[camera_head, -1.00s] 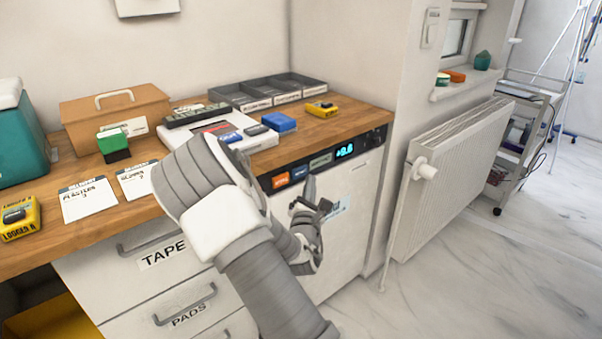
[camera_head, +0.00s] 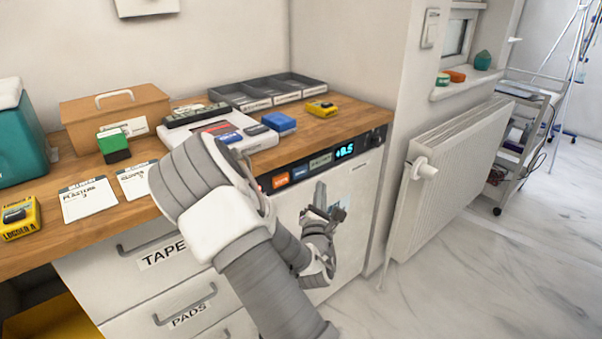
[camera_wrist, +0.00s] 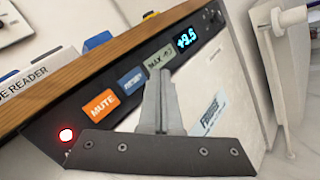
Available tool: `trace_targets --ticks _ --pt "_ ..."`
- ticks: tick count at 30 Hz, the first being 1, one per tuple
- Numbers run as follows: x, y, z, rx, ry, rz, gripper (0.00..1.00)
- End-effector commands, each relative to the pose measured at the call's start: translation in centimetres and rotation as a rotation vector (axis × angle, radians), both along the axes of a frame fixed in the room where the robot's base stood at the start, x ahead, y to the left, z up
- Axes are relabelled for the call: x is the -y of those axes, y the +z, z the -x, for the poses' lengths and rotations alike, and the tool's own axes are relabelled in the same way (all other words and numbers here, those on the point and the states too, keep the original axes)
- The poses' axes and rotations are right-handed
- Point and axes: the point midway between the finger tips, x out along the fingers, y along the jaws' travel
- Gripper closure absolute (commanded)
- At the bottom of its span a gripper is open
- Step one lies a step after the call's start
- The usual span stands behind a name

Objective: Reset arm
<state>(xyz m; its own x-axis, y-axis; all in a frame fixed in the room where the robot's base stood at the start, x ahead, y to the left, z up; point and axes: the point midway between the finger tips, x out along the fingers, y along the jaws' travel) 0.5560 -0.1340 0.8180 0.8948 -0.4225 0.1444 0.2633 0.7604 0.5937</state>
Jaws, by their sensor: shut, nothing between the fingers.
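My gripper (camera_head: 321,194) is shut and empty. It hangs in front of the white fridge door (camera_head: 352,222), below the control panel at the counter's right end. In the wrist view my gripper (camera_wrist: 160,75) points up toward the panel (camera_wrist: 60,130), with its fingers together. The panel carries an orange MUTE button (camera_wrist: 100,104), a blue button (camera_wrist: 133,81), a green-grey MAX button (camera_wrist: 160,58) and a display (camera_wrist: 187,38) reading +9.5. A red light (camera_wrist: 67,134) glows at the panel's left end. I cannot tell whether the fingertips touch the panel.
The wooden counter (camera_head: 350,118) holds a grey tray (camera_head: 240,97), a wooden box (camera_head: 85,125), cards and yellow loggers (camera_head: 20,218). A white radiator (camera_head: 455,170) stands to the right. The floor (camera_head: 480,270) at the right front is clear.

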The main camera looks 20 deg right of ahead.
Motion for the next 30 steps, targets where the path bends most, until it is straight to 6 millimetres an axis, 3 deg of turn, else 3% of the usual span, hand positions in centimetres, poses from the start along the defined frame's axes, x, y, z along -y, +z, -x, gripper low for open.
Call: trace_targets --ticks 7,11,20,30 --pt "0.1 0.0 0.0 0.0 -0.002 -0.015 1.0" --pt "0.4 -0.1 0.0 -0.001 -0.017 -0.15 1.0" --pt "-0.5 -0.5 0.9 -0.009 -0.081 -0.84 1.0" --pt "-5.9 2.4 4.4 -0.051 -0.174 -1.534 1.0"
